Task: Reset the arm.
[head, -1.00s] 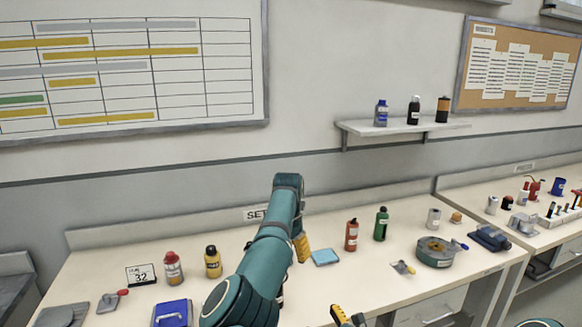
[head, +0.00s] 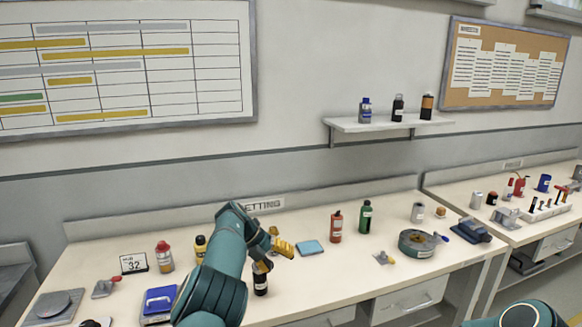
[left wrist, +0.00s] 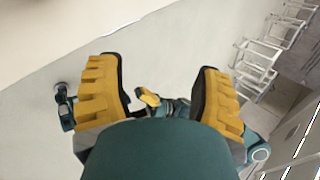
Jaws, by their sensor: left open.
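My left gripper (head: 283,246) shows in the head view with yellow fingers, above the bench at the end of my teal arm. In the left wrist view its two fingers (left wrist: 163,85) stand wide apart with nothing held between them. A dark bottle (head: 261,284) stands on the bench just below it, partly hidden by the arm. A small yellow-tipped part, which looks like my right gripper (left wrist: 149,97), shows beyond the fingers in the left wrist view, too small to read.
The bench (head: 330,283) holds a blue pad (head: 310,248), a red bottle (head: 336,227), a green bottle (head: 366,217) and a round grey-green container (head: 416,244). Left of my arm are a red-capped jar (head: 164,257), a yellow bottle (head: 200,248) and a blue scale-like box (head: 159,300). A wall shelf (head: 388,126) hangs above.

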